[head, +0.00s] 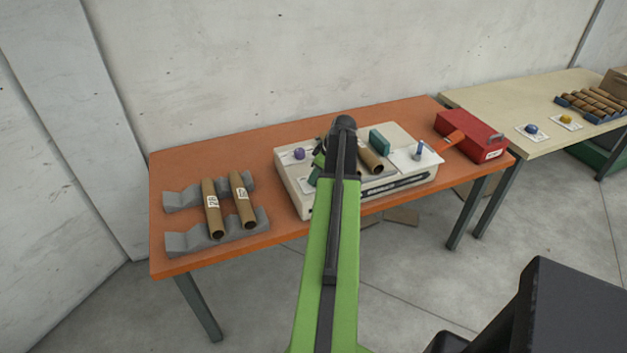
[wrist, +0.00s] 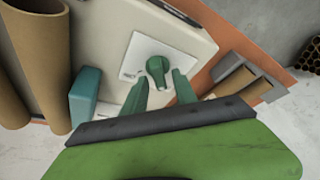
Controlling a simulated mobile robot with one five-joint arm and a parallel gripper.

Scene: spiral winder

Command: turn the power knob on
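A green knob (wrist: 157,69) with a bar-shaped grip sits on a square white plate (wrist: 134,52) on the cream winder, in the wrist view. My gripper (wrist: 158,79) is open, with its two green fingers on either side of the knob's lower end. I cannot tell whether they touch it. Marks on the plate are too small to read. In the head view my arm covers the middle of the winder (head: 292,180), and my gripper (head: 318,167) is over its left part. The green knob is hidden there. A purple knob (head: 299,154) shows at the back left.
A teal block (head: 379,139) and a cardboard tube (head: 371,157) are on the winder. Two tubes lie on grey cradles (head: 184,242) at the left. A red box (head: 470,137) stands at the right of the orange table (head: 166,163). A pale table (head: 490,97) adjoins it.

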